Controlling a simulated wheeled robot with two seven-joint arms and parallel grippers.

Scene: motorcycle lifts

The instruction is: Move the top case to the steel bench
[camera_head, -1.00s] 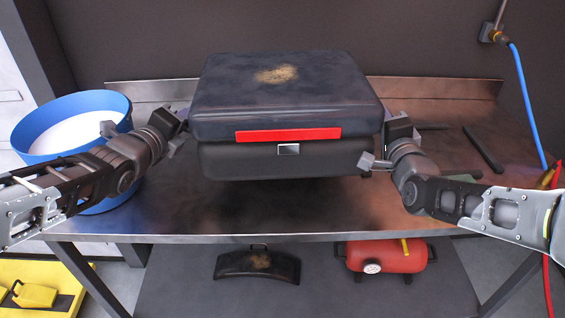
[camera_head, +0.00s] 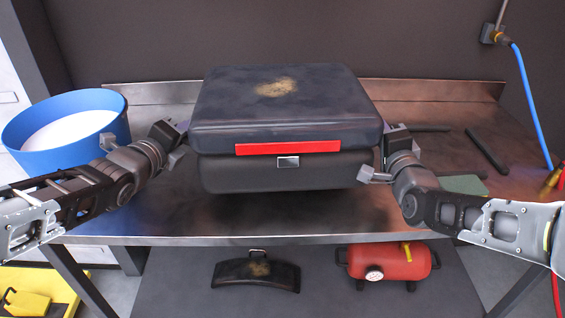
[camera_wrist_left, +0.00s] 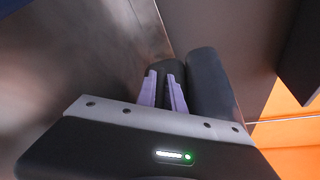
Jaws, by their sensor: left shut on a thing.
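The top case (camera_head: 285,115) is a dark box with a worn tan patch on its lid, a red strip and a silver latch in front. It is level over the steel bench (camera_head: 285,225), seemingly a little above it; its underside is hidden. My left gripper (camera_head: 185,128) is at the case's left side. In the left wrist view its purple fingers (camera_wrist_left: 162,90) are shut on a dark part of the case. My right gripper (camera_head: 388,140) is at the right side, with its fingertips hidden.
A blue bucket (camera_head: 100,148) with white contents is at the bench's left. Dark bars (camera_head: 485,150) and a green flat item (camera_head: 463,185) lie at the right. A red tank (camera_head: 395,263) and a dark curved part (camera_head: 256,276) are below. A blue hose (camera_head: 530,105) hangs at right.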

